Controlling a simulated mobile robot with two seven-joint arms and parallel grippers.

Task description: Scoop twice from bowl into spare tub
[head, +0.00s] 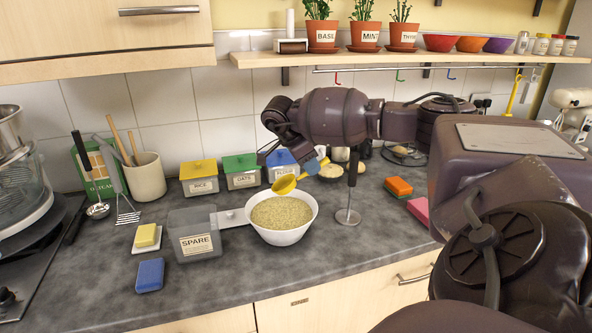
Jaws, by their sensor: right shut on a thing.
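A white bowl (283,236) stands on the counter, filled with pale yellow grain (282,213). The clear tub labelled SPARE (197,244) stands just left of it; I see no grain in it. My right gripper (314,165) reaches in from the right and is shut on the yellow scoop (285,185). The scoop's cup is above the bowl's back rim, apart from the grain. Whether the cup holds grain I cannot tell. My left gripper is out of view.
Lidded tubs, yellow (199,179), green (241,172) and blue (281,161), stand behind. The front counter is clear.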

